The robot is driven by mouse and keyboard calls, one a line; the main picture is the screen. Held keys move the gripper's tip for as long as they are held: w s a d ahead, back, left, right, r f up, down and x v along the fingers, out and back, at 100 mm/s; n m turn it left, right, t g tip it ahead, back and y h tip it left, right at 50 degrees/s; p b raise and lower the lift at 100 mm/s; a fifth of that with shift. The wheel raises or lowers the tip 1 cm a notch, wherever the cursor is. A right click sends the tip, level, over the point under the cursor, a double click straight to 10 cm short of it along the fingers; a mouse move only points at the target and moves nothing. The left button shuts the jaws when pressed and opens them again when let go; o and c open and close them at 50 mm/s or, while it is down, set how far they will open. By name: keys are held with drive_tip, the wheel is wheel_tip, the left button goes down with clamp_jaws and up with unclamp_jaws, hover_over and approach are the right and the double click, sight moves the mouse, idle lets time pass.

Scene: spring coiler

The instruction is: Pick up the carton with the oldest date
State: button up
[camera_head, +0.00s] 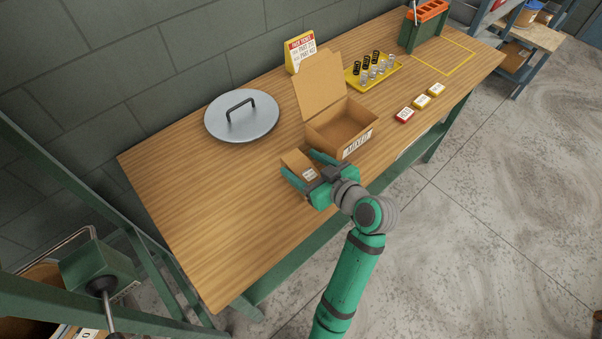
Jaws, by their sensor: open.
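A small brown carton (297,161) with a white label stands on the wooden table, left of a larger open box. My gripper (302,168) is open, with one teal finger on each side of this carton. I cannot tell whether the fingers touch it. The print on its label is too small to read, so no date shows. The larger open cardboard box (341,128) has its lid flap raised and a white label on its front. It looks empty inside. No other small brown carton is clearly in view.
A round grey lid (242,116) lies at the left. A sign (300,52) stands behind the box. A yellow tray (385,80) holds several small cylinders. Red and yellow labelled blocks (422,102) line the front edge. A green bin (424,34) stands far right.

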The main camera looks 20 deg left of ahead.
sight(293, 160)
drive_tip(key=shift+x, duration=2.35)
drive_tip(key=shift+s+a+f, duration=0.1)
drive_tip(key=shift+s+f, duration=0.1)
drive_tip(key=c, duration=1.6)
drive_tip(key=shift+r, duration=0.1)
